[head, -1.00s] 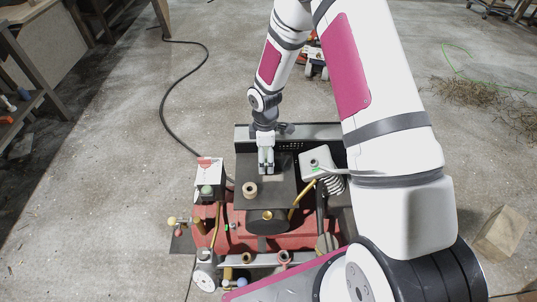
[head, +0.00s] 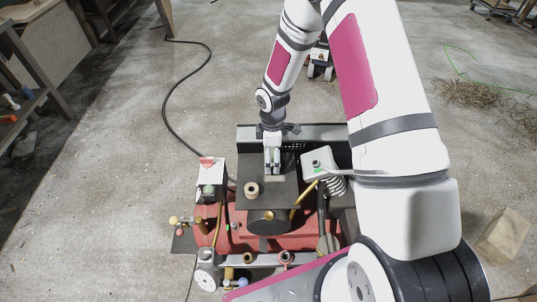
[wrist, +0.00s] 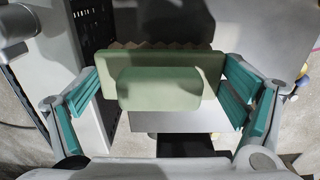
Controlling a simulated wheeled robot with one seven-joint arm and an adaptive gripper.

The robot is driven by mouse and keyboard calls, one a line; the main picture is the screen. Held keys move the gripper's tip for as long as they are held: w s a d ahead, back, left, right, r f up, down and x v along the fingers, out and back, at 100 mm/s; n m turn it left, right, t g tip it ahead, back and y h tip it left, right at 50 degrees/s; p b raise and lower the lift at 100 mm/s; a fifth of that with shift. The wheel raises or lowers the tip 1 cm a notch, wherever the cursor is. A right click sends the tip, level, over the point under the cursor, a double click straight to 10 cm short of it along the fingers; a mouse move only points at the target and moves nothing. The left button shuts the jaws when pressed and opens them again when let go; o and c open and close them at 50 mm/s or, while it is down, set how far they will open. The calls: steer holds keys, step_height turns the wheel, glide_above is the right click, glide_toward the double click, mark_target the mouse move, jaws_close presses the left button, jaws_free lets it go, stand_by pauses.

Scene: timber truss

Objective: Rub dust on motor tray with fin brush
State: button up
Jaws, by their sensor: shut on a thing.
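The fin brush (wrist: 160,88) is a pale green block with a raised grip and a zigzag far edge. My gripper (wrist: 163,90) is shut on it, with teal finger pads at both ends. In the head view my gripper (head: 272,166) points down over the dark flat motor tray (head: 284,196) on top of the red machine. In the wrist view a grey plate (wrist: 180,122), seemingly the tray, lies below the brush. I cannot tell whether the brush touches it. Dust on the tray cannot be made out.
A tan ring (head: 252,190) sits at the tray's left. A white box (head: 210,174) stands left, and a pale finned part (head: 318,164) right. A dark perforated panel (head: 310,134) rises behind. A black cable (head: 165,100) crosses the open floor at left.

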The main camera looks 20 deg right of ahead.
steer(key=shift+s+d+f, duration=0.2)
steer(key=shift+s+d, duration=0.05)
steer(key=shift+d, duration=0.15)
steer(key=shift+c, duration=0.6)
steer(key=shift+r+p, duration=1.85)
steer(key=shift+r, duration=1.25)
steer(key=shift+w, duration=0.1)
